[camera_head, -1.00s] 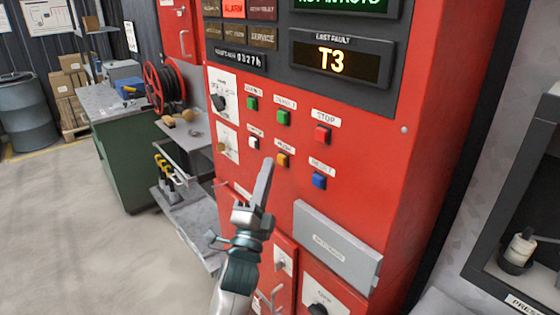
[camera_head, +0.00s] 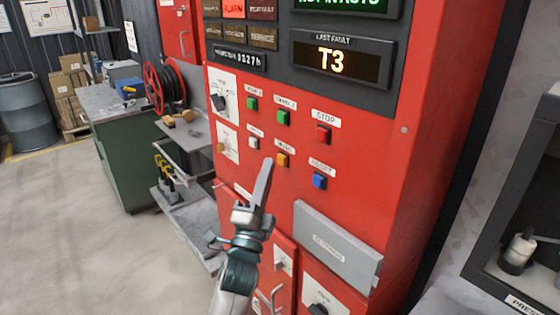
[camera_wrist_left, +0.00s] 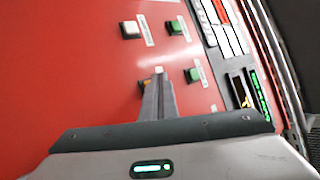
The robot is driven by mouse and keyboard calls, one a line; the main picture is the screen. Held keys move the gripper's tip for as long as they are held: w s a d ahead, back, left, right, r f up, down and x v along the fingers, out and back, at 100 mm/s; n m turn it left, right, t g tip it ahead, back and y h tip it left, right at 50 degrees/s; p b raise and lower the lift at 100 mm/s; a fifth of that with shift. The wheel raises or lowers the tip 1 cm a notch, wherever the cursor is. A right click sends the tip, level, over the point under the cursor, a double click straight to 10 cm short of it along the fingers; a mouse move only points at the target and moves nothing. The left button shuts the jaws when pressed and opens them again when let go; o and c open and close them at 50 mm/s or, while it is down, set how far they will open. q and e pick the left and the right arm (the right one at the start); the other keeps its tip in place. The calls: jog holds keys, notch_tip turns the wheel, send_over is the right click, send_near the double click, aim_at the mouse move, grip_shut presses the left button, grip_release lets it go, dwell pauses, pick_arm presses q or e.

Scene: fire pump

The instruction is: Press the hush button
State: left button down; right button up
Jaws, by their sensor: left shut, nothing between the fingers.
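The hush button appears to be the yellow-orange button (camera_head: 282,160) in the lower row of the red pump panel (camera_head: 360,150); the label above it is too blurred to read surely. My left gripper (camera_head: 266,164) is shut and empty, its fingers pointing up at the panel. In the head view the fingertips are just left of the yellow button; I cannot tell whether they touch the panel. In the left wrist view the gripper (camera_wrist_left: 158,74) covers most of the yellow button (camera_wrist_left: 145,84). My right gripper is not in view.
Close by are a white button (camera_head: 254,143), a blue button (camera_head: 319,181), a red stop button (camera_head: 322,134) and two green buttons (camera_head: 283,117). A grey box (camera_head: 337,245) juts out below. A workbench (camera_head: 125,150) stands left; open floor lies beyond.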

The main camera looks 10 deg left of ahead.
pick_arm(q)
jog(key=shift+w+d, duration=0.1)
dwell(0.6)
jog(key=shift+w+d, duration=0.2)
jog(key=shift+w+d, duration=0.3)
jog(key=shift+w, duration=0.1)
dwell(1.1)
jog(key=shift+s+a, duration=0.1)
dwell(0.3)
jog(key=shift+s+a, duration=0.45)
jog(key=shift+s, duration=0.15)
jog(key=s+a+p, duration=0.1)
jog(key=s, duration=0.1)
jog(key=s+a, duration=0.2)
jog(key=shift+a+p, duration=0.1)
jog(key=shift+p, duration=0.3)
